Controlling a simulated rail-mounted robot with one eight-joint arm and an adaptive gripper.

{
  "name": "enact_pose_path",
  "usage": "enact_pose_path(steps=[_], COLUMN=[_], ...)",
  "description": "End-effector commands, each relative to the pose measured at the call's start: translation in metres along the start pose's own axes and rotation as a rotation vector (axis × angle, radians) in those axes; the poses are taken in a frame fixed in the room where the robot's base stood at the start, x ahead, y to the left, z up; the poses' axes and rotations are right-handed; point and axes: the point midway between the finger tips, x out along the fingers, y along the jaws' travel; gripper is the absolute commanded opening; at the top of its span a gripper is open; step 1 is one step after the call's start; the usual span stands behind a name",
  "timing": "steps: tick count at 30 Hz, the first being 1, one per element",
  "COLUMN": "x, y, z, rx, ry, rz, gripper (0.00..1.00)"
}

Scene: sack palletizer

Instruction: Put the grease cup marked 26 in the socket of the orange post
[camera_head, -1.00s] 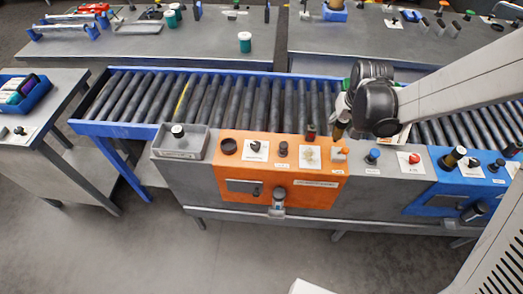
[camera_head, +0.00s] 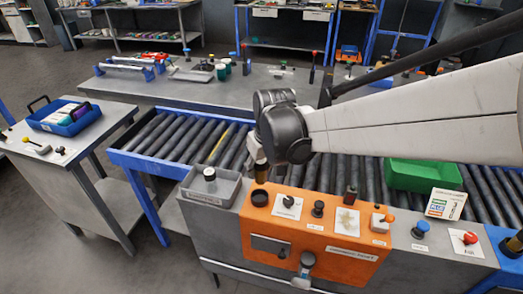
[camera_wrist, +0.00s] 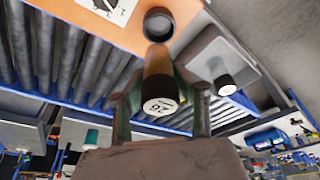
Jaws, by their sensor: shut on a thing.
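The grease cup (camera_wrist: 158,68) has a brown body, a dark band and a white end face. In the wrist view its face reads 26, turned over. My gripper (camera_wrist: 163,98) is shut on it, with a finger on each side; it also shows in the head view (camera_head: 261,156). The orange post (camera_head: 290,246) has a dark round socket (camera_head: 260,198) at its left end, which also shows in the wrist view (camera_wrist: 158,24). The cup hangs roughly upright just above this socket. Whether its lower end touches the socket rim cannot be told.
A grey tray (camera_head: 222,189) left of the socket holds another white-topped cup (camera_head: 209,174). Knobs and a lever (camera_head: 380,220) stand along the post's top. Behind lie the roller conveyor (camera_head: 180,140), a green bin (camera_head: 420,174) and a card (camera_head: 445,204).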

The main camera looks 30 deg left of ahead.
Motion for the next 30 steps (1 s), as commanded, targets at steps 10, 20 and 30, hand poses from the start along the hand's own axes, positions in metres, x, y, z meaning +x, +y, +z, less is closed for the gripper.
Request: enact_pose_path(steps=[10, 20, 30], x=[0.038, 0.074, 0.077], y=[-0.008, -0.006, -0.006], z=[0.009, 0.019, 0.021], rx=[-0.012, -0.009, -0.008], ry=[0.0, 0.0, 0.0], rz=[-0.004, -0.003, -0.003], gripper=[0.0, 0.0, 0.0])
